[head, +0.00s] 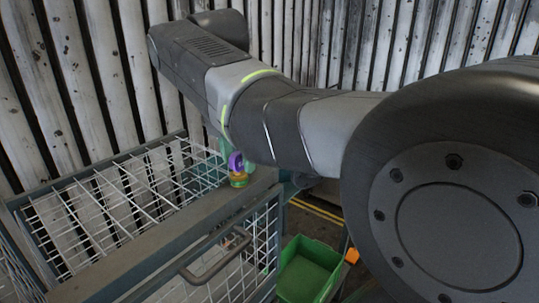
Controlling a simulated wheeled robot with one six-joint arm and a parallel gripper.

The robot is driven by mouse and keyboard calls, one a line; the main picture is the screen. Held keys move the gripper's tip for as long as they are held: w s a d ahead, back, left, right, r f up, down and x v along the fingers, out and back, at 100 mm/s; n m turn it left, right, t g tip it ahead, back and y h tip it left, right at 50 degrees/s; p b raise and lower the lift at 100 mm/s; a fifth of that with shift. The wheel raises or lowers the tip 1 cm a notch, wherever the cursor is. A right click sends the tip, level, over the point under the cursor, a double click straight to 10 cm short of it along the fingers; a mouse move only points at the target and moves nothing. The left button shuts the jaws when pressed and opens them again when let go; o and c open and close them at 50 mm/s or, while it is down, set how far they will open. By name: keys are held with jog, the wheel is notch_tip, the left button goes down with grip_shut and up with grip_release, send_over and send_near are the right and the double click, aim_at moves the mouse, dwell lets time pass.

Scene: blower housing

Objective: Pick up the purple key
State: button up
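A small purple object (236,161), which looks like the purple key, shows near the middle of the head view. It sits at the far right corner of a wire-mesh cage, just above a small round green and orange item (239,180). My arm crosses in front, close to its upper right, and hides part of that area. I cannot tell whether the purple object rests on the round item or stands behind it. My gripper does not show in this view.
The wire-mesh cage (115,252) with grey rails and a handle (216,262) fills the lower left. A green bin (309,270) stands low at the bottom middle, with a small orange thing (352,256) beside it. Corrugated metal walls (95,75) close off the back.

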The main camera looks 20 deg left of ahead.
grip_shut()
jog(key=shift+r, duration=0.1)
